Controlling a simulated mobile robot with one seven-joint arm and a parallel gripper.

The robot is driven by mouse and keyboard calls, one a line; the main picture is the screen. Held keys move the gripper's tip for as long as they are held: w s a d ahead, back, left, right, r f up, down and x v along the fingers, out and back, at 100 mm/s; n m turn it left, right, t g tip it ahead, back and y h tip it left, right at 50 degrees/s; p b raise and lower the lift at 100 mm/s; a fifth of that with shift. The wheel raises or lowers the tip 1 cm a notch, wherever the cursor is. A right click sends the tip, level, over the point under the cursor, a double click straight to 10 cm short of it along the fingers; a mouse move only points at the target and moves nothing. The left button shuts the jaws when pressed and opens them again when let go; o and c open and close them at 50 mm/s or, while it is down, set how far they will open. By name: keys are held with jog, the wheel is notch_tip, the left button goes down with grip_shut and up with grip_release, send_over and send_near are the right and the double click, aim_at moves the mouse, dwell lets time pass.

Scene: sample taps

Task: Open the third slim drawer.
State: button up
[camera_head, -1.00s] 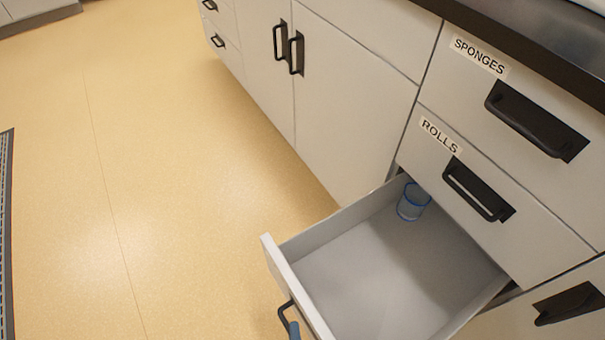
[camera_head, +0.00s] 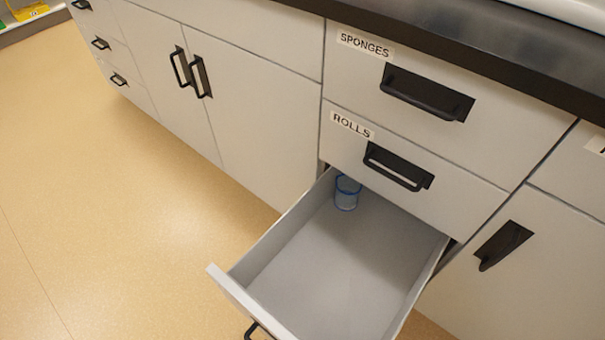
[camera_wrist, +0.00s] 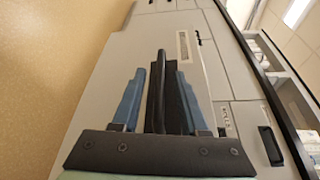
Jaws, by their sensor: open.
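The third drawer (camera_head: 330,270), below the SPONGES and ROLLS drawers, is pulled far out in the head view. A clear blue-rimmed cup (camera_head: 347,193) stands inside near its back left corner. The drawer's dark handle (camera_head: 252,330) shows partly at the bottom edge. In the wrist view my gripper (camera_wrist: 160,85) is open. Its blue fingers lie either side of the dark handle (camera_wrist: 179,100), in front of a pale front with a label. Contact with the handle cannot be told. The gripper is outside the head view.
The SPONGES drawer (camera_head: 440,70) and ROLLS drawer (camera_head: 440,180) are shut above the open one. Closed cupboard doors (camera_head: 250,120) stand to the left, under a dark countertop (camera_head: 470,50). The yellow floor (camera_head: 100,220) on the left is clear.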

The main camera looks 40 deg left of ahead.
jog(key=p+v, duration=0.1)
jog(key=v, duration=1.2)
jog(key=shift+p, duration=0.4)
